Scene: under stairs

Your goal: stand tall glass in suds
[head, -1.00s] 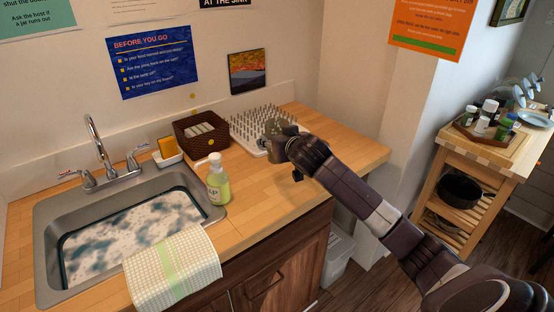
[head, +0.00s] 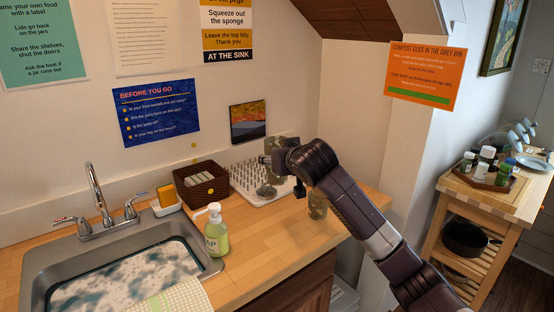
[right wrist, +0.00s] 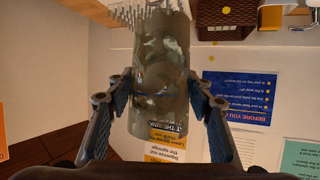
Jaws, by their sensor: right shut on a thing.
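My right gripper (right wrist: 160,98) is shut on a tall, see-through greyish glass (right wrist: 160,70), with a finger on either side of it in the right wrist view. In the head view the held glass (head: 273,147) is partly behind the gripper, above the pegged drying rack (head: 246,176). The steel sink (head: 38,280) at lower left holds water with white suds (head: 130,277), cut off by the frame's bottom. My left gripper is not in view.
Another clear glass (head: 265,190) is at the rack's front. A further glass (head: 317,206) stands on the counter by my arm. A soap bottle (head: 216,238), sponge (head: 167,194), brown basket (head: 201,186) and cloth (head: 172,300) are around the sink. The faucet (head: 97,190) rises behind it.

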